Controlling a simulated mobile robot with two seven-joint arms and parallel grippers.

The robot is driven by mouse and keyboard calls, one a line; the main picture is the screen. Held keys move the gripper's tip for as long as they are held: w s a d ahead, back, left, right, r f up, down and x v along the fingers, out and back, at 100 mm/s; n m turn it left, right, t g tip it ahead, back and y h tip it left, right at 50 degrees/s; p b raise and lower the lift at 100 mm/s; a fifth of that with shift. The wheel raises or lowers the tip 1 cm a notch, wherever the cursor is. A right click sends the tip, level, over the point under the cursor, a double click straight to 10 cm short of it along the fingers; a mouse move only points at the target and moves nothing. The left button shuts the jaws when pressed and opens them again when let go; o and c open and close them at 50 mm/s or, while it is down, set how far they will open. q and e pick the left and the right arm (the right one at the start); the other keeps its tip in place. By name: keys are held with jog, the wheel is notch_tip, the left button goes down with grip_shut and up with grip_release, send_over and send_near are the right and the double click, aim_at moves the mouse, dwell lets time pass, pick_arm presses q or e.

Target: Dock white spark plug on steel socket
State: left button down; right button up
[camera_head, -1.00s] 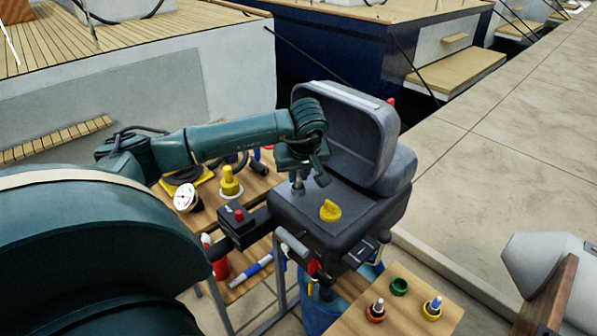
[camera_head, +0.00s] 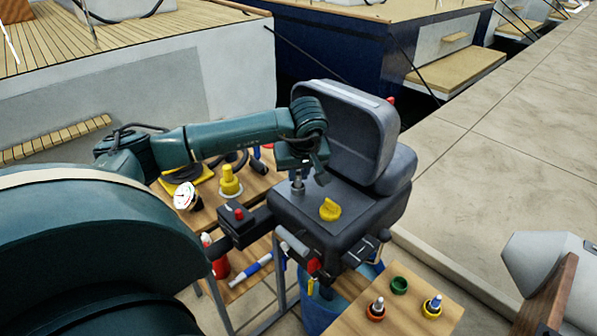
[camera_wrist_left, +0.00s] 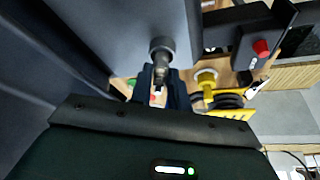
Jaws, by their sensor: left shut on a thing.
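The steel socket (camera_head: 298,187) stands upright on the top of the dark grey engine block, left of a yellow knob. It also shows in the left wrist view (camera_wrist_left: 160,46) as a round grey cap. My left gripper (camera_wrist_left: 160,77) is shut on a small, narrow metallic piece, which I take as the spark plug (camera_wrist_left: 159,74). The fingers hide most of it, and its white part is hard to make out. The plug lines up with the socket and appears at or against it; I cannot tell whether it is seated. My right gripper is not in view.
The raised engine cover (camera_head: 345,130) stands close behind the gripper. The yellow knob (camera_head: 330,209) is near the socket. A wooden bench (camera_head: 262,205) holds a gauge and a yellow fitting. A front board (camera_head: 405,315) holds two plugs in orange and yellow rings and an empty green ring.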

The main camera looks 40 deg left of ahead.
pick_arm(q)
jog(key=shift+f+b, duration=0.45)
jog(key=shift+f, duration=0.1)
jog(key=c, duration=1.6)
grip_release()
